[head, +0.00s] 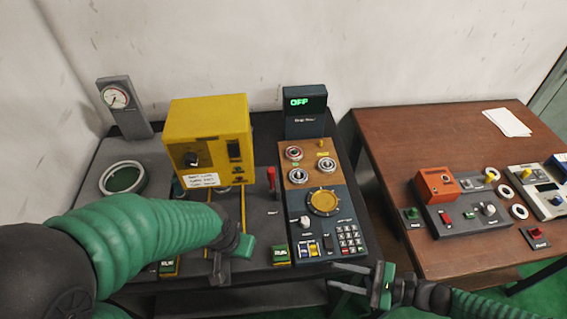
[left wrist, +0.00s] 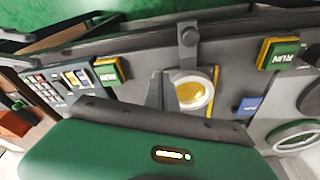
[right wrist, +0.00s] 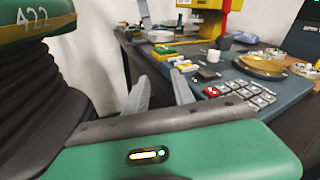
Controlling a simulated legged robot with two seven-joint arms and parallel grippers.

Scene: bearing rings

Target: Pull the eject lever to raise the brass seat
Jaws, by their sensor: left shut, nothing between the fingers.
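The brass seat (left wrist: 192,91) shows in the left wrist view as a brass disc inside a pale ring on the grey bench; my left arm hides it in the head view. A dark grey bar with a round knob (left wrist: 189,37), which looks like the eject lever, stands at the bench's front edge, close to the seat. My left gripper (left wrist: 157,90) is shut and empty, its fingertips beside the seat and apart from the knob. My right gripper (head: 338,277) is open and empty in front of the dark control panel; its spread fingers also show in the right wrist view (right wrist: 162,88).
A yellow press housing (head: 207,135) stands over the grey bench. A red-handled lever (head: 271,178) stands right of it. Green buttons (head: 280,256) line the front edge. The control panel's display (head: 304,103) reads OFF. A brown table (head: 400,150) with other devices is at right.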

